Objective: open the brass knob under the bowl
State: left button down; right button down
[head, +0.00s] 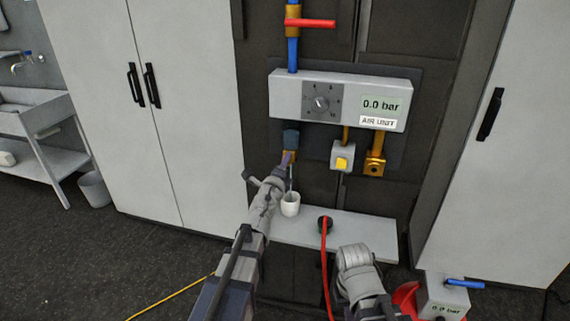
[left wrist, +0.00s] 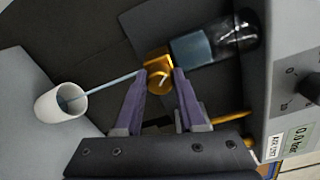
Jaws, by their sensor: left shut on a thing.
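The bowl (head: 291,139) is a blue-grey cylinder under the left end of the grey air unit. In the left wrist view the bowl (left wrist: 190,50) looks bluish and partly clear. The brass knob (left wrist: 155,66) sits at the bowl's end, with a thin tube running from it into a white cup (left wrist: 62,103). My left gripper (left wrist: 160,74) is shut on the brass knob, one purple finger on each side. In the head view my left gripper (head: 287,160) reaches up under the bowl and hides most of the knob. No fingers of my right gripper show.
The air unit (head: 290,98) reads 0.0 bar. Beside the bowl hang a yellow button box (head: 342,158) and a brass fitting (head: 375,162). A red-handled valve (head: 308,23) is above.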

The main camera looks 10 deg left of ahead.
pick_arm(q)
jog(key=shift+d+m, duration=0.2)
jog(key=shift+m, duration=7.3)
jog(key=c, duration=0.5)
grip_release()
jog(key=shift+s, duration=0.1)
jog(key=s, duration=0.7)
jog(key=shift+s, duration=0.3)
